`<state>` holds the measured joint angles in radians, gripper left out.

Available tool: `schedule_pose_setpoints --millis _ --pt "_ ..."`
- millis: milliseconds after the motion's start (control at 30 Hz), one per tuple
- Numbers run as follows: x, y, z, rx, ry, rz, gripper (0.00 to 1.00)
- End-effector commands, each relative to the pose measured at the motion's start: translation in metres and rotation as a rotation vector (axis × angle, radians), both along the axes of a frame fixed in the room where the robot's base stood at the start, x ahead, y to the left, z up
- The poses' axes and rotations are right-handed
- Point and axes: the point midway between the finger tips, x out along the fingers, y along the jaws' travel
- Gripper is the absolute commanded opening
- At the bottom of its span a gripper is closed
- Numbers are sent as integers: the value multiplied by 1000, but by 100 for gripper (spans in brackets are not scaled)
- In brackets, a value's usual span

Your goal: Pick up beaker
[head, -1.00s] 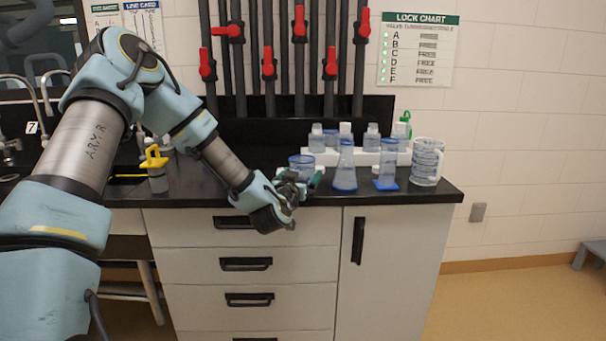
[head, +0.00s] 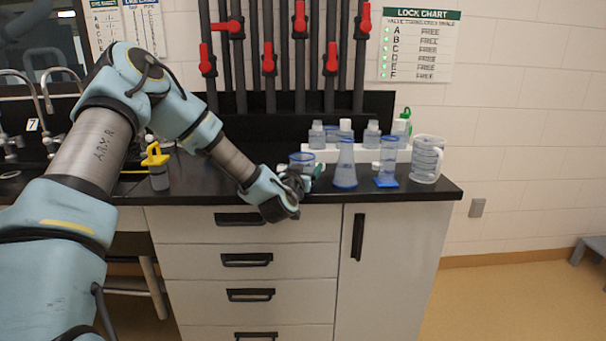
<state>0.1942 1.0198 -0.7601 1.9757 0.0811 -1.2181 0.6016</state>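A clear beaker with a blue rim (head: 302,158) stands on the black counter, left of the conical flask. My gripper (head: 308,178) is at the counter's front edge, right at the beaker, and hides its lower part. The fingers are small and partly hidden by the wrist, so I cannot tell whether they are open or touching the beaker.
To the right stand a conical flask (head: 345,166), a narrow cylinder with a blue base (head: 387,164) and a clear jug (head: 426,160). Behind is a white rack (head: 405,155) with several bottles. A yellow-topped container (head: 157,168) stands left on the counter (head: 225,183).

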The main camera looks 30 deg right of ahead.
Motion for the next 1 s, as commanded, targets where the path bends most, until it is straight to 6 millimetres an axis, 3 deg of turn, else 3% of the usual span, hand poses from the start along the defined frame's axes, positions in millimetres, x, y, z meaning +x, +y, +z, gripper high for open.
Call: schedule_pose_setpoints --millis 200,567,767,1000 --pt "0 0 0 0 0 0 27" --pt "0 0 6 -1 -1 0 27" --pt "0 0 29 -1 -4 0 27" --pt "0 0 70 -1 -6 0 27"
